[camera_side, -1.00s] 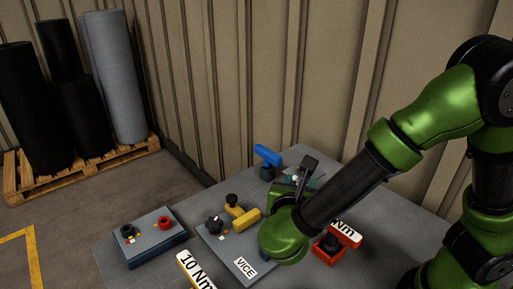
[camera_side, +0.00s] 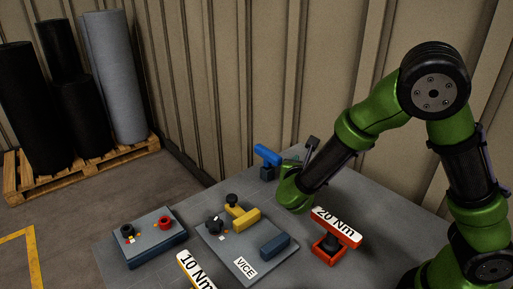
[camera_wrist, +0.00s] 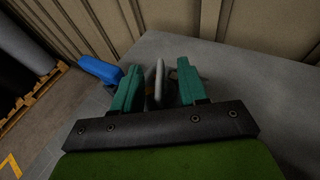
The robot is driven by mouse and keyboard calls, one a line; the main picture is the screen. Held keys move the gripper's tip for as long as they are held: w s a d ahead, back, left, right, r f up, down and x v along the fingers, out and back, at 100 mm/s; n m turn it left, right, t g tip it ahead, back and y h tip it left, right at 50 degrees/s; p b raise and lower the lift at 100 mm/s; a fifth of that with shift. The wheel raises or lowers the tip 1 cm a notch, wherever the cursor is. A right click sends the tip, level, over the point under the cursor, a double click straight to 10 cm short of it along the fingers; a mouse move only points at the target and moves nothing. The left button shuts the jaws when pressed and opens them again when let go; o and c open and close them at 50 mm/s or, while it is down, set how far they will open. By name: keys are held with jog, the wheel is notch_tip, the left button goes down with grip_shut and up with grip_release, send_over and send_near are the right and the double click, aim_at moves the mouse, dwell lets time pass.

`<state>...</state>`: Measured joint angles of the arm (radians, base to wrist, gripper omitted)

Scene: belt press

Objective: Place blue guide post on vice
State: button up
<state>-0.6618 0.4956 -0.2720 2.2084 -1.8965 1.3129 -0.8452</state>
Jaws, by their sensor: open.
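The vice (camera_side: 216,241) is a flat grey plate labelled VICE, with a yellow clamp piece (camera_side: 246,219) and black knobs. A dark blue block (camera_side: 275,246) lies on the plate's right part; it looks like the blue guide post, though I cannot be sure. My gripper (camera_wrist: 160,72) is open behind the vice, well apart from the block, with its teal fingers pointing away. In the wrist view, a thin grey upright piece (camera_wrist: 155,85) shows between the fingers; I cannot tell what it is. In the side view, my wrist mostly hides the fingers.
A bright blue tool (camera_side: 267,155) stands at the back, left of my gripper. A red 20 Nm tool (camera_side: 335,232) stands right of the vice, a yellow 10 Nm tool (camera_side: 196,270) in front. A grey panel with red and black knobs (camera_side: 150,240) lies left. The wall is close behind.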

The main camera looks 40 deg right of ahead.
jog(key=shift+w+d+f, duration=0.1)
jog(key=shift+w+d, duration=0.1)
jog(key=shift+d, duration=0.1)
jog(key=shift+c, duration=0.4)
grip_shut()
jog(key=shift+a, duration=0.1)
dwell(0.7)
